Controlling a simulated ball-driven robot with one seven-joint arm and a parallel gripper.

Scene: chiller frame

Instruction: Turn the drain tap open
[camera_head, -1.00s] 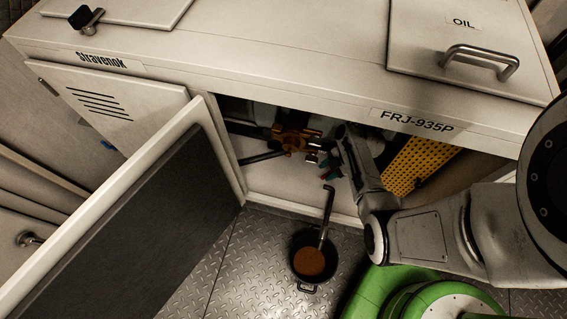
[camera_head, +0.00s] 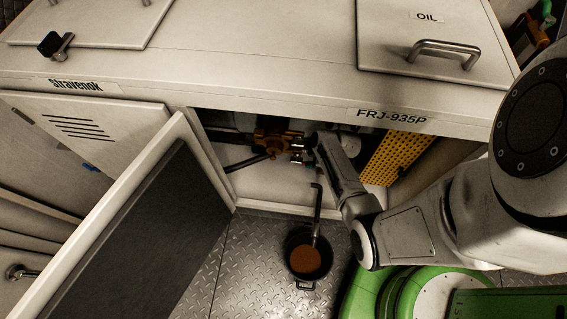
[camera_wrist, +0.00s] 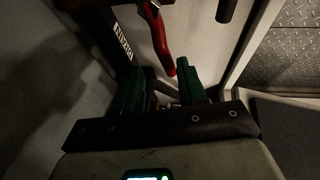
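The red tap lever (camera_wrist: 161,40) shows in the wrist view, reaching down from the top with its free end between my gripper's green fingers, closer to the right one. Brass-coloured valve fittings (camera_head: 272,142) sit inside the open cabinet bay in the head view. My gripper (camera_wrist: 160,72) is open, with a clear gap between its fingers. I cannot tell whether the right finger touches the lever. In the head view my wrist reaches into the bay just right of the fittings; the fingers and lever are hard to make out there.
A dark pan (camera_head: 306,256) with orange-brown contents stands on the metal floor below the bay, a grey bar rising from it. The open cabinet door (camera_head: 135,235) stands at the left. A yellow perforated panel (camera_head: 396,156) is right of my wrist. The cabinet top overhangs the bay.

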